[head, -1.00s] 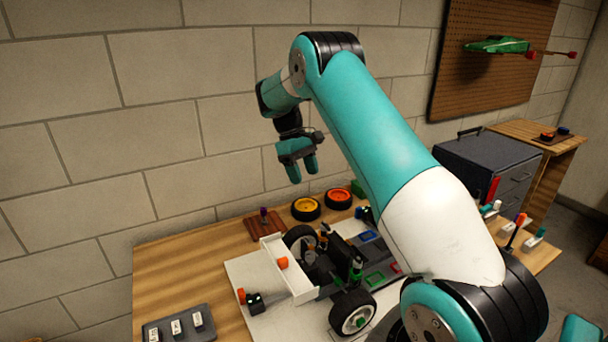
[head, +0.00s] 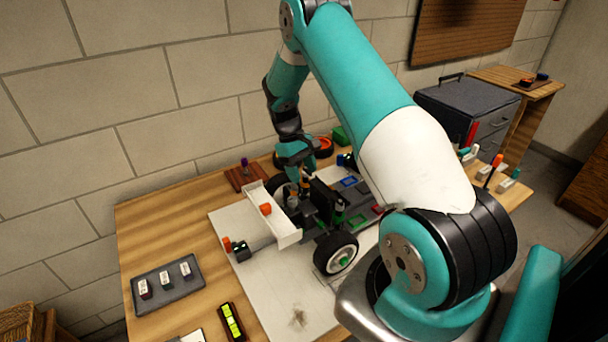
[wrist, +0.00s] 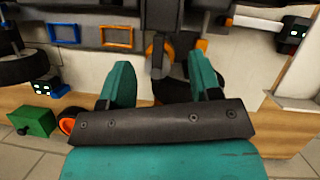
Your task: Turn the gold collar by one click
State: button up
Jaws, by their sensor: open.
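My gripper (head: 297,174) is open and points down over the back of the car. In the wrist view my gripper's two teal fingers (wrist: 163,78) stand apart. A gold-orange ring, which looks like the gold collar (wrist: 151,50), sits around a dark grey upright part beyond and between the fingertips; I see no contact. In the head view a small orange-gold part (head: 305,184) shows just below the gripper. The race car (head: 318,208) stands on a white board, with a white rear wing (head: 270,213). The gripper partly hides the car's rear.
A grey tray (head: 189,291) with small labelled blocks and a yellow-and-black level (head: 231,321) lie at the front left. A brown stand (head: 245,178) and an orange-ringed wheel (head: 324,146) are near the wall. A grey toolbox (head: 466,110) stands at the right. The front-left tabletop is partly clear.

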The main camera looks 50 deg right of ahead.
jog(key=shift+x, duration=1.05)
jog(key=c, duration=0.9)
jog(key=shift+m, duration=0.4)
jog(key=shift+d+m+y+b, duration=0.15)
jog(key=shift+m+y+b, duration=0.35)
jog(key=shift+m, duration=0.7)
jog(key=shift+r+m+t+y, duration=0.1)
jog(key=shift+m+t+y, duration=0.35)
jog(key=shift+m, duration=1.05)
